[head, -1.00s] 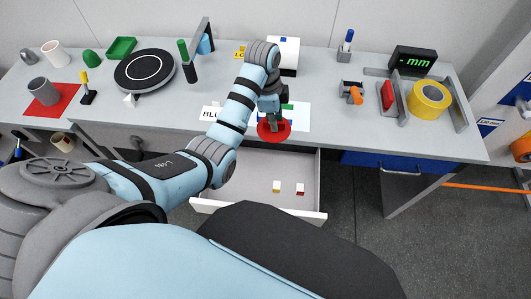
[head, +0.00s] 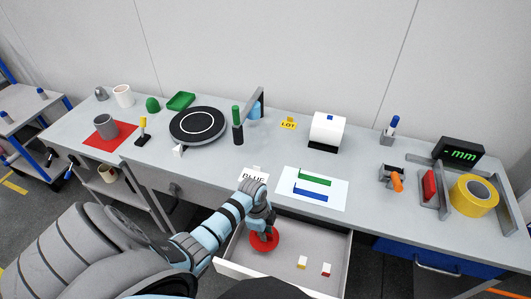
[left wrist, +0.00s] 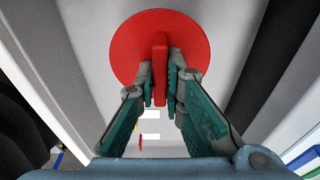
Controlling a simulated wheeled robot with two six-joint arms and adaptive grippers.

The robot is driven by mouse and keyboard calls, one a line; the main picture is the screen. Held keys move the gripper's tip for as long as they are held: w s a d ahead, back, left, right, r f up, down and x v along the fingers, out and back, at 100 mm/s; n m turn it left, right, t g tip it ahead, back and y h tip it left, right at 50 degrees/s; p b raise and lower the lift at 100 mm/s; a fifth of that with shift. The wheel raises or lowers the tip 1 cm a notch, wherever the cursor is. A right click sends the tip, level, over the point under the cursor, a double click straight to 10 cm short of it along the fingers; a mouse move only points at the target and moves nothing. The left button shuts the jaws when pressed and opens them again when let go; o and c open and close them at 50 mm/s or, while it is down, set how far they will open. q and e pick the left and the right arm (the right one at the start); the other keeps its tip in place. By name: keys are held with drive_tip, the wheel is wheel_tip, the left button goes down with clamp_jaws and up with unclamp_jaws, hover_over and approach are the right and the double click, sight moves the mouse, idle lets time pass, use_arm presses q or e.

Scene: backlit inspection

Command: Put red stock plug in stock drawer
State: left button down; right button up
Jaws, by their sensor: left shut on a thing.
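The red stock plug (head: 265,241) is a red disc with an upright grip tab. In the left wrist view the red stock plug (left wrist: 140,45) fills the top middle, its tab between the fingertips. My left gripper (head: 267,229) is shut on that tab; it also shows in the left wrist view (left wrist: 160,80). The stock drawer (head: 338,262) is pulled open below the bench front. The plug is over the left part of the drawer; I cannot tell whether it touches the floor of it. My right gripper is not in view.
A yellow-and-white block (head: 302,262) and a red-and-white block (head: 326,269) lie in the drawer to the right of the plug. The bench top (head: 225,178) is above. A white sheet (head: 312,188) with green and blue bars lies near its front edge.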

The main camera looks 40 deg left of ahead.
use_arm(q)
wheel_tip(320, 180, down, 3)
drive_tip(key=shift+r+b, duration=0.2)
drive_tip(key=shift+b, duration=0.1)
drive_tip(key=shift+r, duration=0.1)
drive_tip(key=c, duration=1.7)
unclamp_jaws()
